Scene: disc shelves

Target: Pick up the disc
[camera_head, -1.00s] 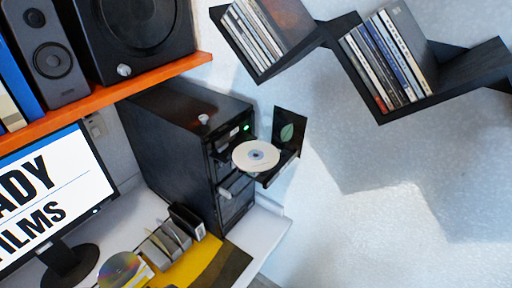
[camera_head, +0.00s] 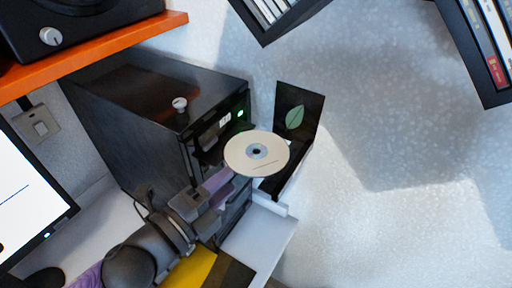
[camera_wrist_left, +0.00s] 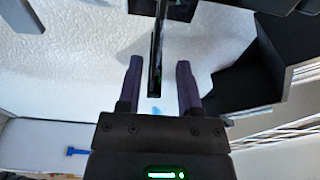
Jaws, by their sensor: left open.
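A white disc (camera_head: 256,154) with a grey-blue centre ring sticks out from the front of a black tower case (camera_head: 140,115). My left gripper (camera_head: 220,184) comes in from the lower left, just below and left of the disc, with its purple fingers apart. In the left wrist view the open fingers (camera_wrist_left: 160,63) stand on either side of a thin dark upright edge. I cannot tell whether that edge is the disc seen edge-on or its tray. My right gripper is not in view.
A dark panel with a green leaf (camera_head: 295,118) stands right behind the disc. A monitor (camera_head: 25,190) is at the left, and an orange shelf (camera_head: 95,55) with a speaker is above. Black wall shelves (camera_head: 275,22) hold cases at the top.

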